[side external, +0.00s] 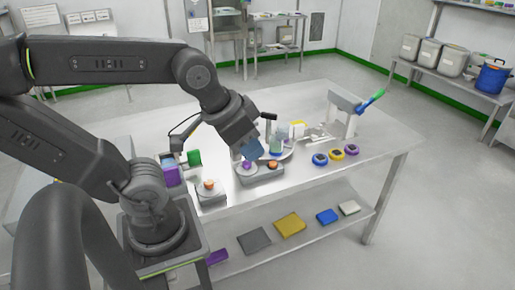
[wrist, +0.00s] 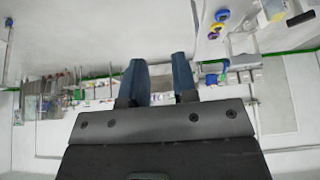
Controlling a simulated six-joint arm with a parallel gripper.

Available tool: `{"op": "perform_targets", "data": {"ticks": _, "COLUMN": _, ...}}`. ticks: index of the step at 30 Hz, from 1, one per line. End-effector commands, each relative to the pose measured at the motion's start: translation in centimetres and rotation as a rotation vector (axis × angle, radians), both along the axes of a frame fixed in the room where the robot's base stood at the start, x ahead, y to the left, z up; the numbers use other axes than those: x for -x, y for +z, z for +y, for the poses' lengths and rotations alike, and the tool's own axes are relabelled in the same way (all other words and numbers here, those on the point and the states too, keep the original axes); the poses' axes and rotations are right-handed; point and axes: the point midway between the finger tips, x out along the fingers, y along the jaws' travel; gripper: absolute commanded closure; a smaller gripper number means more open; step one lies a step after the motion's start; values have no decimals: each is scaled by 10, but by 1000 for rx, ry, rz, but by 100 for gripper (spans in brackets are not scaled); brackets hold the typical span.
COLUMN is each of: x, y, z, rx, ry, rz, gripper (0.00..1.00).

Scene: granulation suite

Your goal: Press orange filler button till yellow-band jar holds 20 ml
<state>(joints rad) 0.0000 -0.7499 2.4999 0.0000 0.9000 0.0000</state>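My gripper (side external: 251,153) points down over the table, close above a grey unit with a purple button (side external: 246,164) and an orange button (side external: 272,165). In the wrist view my gripper's two blue fingers (wrist: 161,68) stand apart with nothing between them. A second orange button (side external: 208,184) sits on a separate pale base to the left. A greenish clear vessel with a blue lower part (side external: 276,147) stands just behind the unit. A small yellow-and-white item (side external: 297,129) is behind it; I cannot tell whether it is the yellow-band jar. No fill level is readable.
A green cylinder (side external: 194,158) is at the left. The front right tabletop is clear.

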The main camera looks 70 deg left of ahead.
Motion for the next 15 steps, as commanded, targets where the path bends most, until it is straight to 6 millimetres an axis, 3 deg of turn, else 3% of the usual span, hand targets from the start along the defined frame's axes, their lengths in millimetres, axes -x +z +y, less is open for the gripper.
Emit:
{"op": "perform_targets", "data": {"ticks": 8, "x": 0, "y": 0, "z": 0, "rx": 0, "ry": 0, "rz": 0, "gripper": 100}}
{"op": "perform_targets", "data": {"ticks": 15, "x": 0, "y": 0, "z": 0, "rx": 0, "ry": 0, "rz": 0, "gripper": 100}}
